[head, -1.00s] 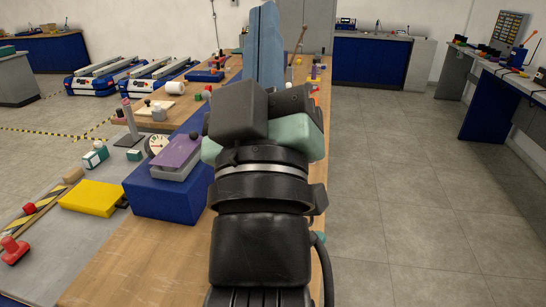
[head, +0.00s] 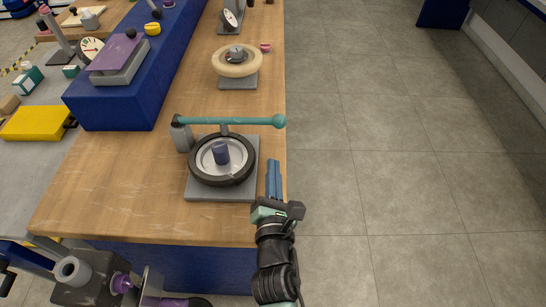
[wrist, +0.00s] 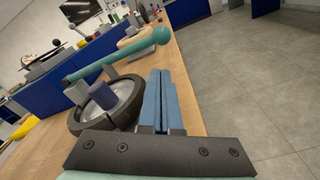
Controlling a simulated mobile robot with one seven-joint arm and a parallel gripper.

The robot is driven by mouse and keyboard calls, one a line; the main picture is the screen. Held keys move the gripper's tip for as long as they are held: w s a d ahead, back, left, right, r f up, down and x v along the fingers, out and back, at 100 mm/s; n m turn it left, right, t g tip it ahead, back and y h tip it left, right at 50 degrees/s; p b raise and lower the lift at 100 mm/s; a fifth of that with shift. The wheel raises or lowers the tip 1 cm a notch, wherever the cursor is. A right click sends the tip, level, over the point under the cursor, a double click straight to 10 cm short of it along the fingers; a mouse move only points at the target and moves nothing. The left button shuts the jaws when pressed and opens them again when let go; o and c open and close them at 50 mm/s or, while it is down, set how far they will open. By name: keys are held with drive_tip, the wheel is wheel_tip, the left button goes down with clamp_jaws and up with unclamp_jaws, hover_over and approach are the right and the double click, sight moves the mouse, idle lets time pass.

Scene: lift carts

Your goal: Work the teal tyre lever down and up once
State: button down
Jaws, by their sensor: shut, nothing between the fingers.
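The teal tyre lever (head: 235,121) lies roughly level across the picture, from a grey post (head: 181,136) on the left to its ball end (head: 279,121) on the right. It stands above a grey base plate that bears a black tyre (head: 246,174) on a pale rim with a dark blue hub (head: 221,153). My gripper (head: 273,164), with long blue fingers, is shut and empty. It is to the right of the tyre and nearer than the lever's ball end. In the wrist view the lever (wrist: 105,64) and its ball end lie beyond the fingertips (wrist: 161,72), with nothing held.
A wheel with a cream ring (head: 237,60) stands farther back on the wooden bench (head: 130,170). A blue block (head: 140,85) bearing a purple-topped device is at the left. The grey floor (head: 400,160) right of the bench is clear.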

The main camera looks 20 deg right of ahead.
drive_tip(key=b+x, duration=0.1)
drive_tip(key=x, duration=0.6)
drive_tip(key=shift+w+d, duration=0.15)
drive_tip(key=shift+w, duration=0.25)
drive_tip(key=shift+w+d, duration=0.1)
drive_tip(key=shift+w, duration=0.35)
